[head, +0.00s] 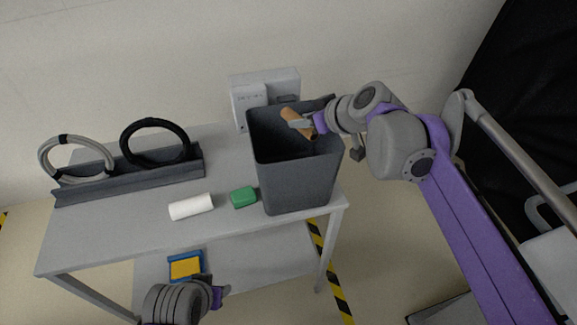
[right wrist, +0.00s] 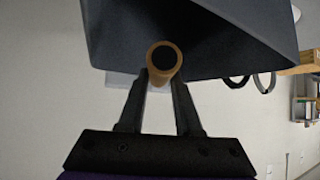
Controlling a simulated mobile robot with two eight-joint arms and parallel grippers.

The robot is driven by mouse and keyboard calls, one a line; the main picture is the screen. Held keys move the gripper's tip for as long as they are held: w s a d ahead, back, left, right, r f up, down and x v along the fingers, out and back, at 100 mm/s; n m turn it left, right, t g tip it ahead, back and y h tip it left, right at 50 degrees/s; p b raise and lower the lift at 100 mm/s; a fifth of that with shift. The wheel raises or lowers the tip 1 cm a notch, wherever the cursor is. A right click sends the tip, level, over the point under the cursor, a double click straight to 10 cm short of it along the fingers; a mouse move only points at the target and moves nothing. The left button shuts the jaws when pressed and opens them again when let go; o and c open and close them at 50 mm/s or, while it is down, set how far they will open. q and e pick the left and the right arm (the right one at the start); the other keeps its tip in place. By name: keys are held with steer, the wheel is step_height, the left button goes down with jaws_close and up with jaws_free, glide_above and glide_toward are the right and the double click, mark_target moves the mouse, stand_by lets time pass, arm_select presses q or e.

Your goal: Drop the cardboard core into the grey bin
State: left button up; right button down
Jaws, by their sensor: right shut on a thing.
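The cardboard core (head: 294,119) is a short brown tube, tilted, over the open mouth of the grey bin (head: 297,182). My right gripper (head: 301,124) is shut on the core. The right wrist view shows the core (right wrist: 164,78) end-on, its hollow dark, between the fingertips (right wrist: 161,88), with the dark grey bin (right wrist: 215,35) behind it. The bin stands upright at the right end of the table; its floor is hidden. My left gripper (head: 222,293) is low in front of the table, away from the bin; I cannot tell its jaw state.
On the grey table (head: 120,228) are a white roll (head: 191,207), a green block (head: 243,197) and a rack (head: 130,178) with a grey and a black coil. A blue and yellow item (head: 186,267) lies on the lower shelf. A white box (head: 265,90) is behind the bin.

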steer(key=c, duration=0.5)
jaws_free()
steer(key=p+v, duration=0.1)
steer(key=v, duration=0.9)
steer(key=shift+s+d+r, duration=0.2)
steer(key=shift+d, duration=0.05)
steer(key=s+d+f+m+g+h+p, duration=0.1)
steer(key=s+d+f+m+h+p, duration=0.1)
steer(key=s+f, duration=0.4)
steer(key=s+d+f+m+g+h+p, duration=0.1)
steer(key=s+d+f+m+h+p, duration=0.1)
steer(key=s+d+f, duration=0.3)
steer(key=s+d+f+m+h+p, duration=0.2)
steer(key=s+d+f+m+p, duration=0.1)
steer(key=s+f, duration=0.6)
steer(key=shift+s+d+f+m+g+h+p, duration=0.1)
steer(key=shift+s+d+m+g+h+p, duration=0.1)
steer(key=shift+s+d+p, duration=0.15)
steer(key=shift+s+d+f+m+g+h+p, duration=0.1)
steer(key=shift+s+d+f+m+g+p, duration=0.05)
steer(key=shift+s+d+m+g+p, duration=0.15)
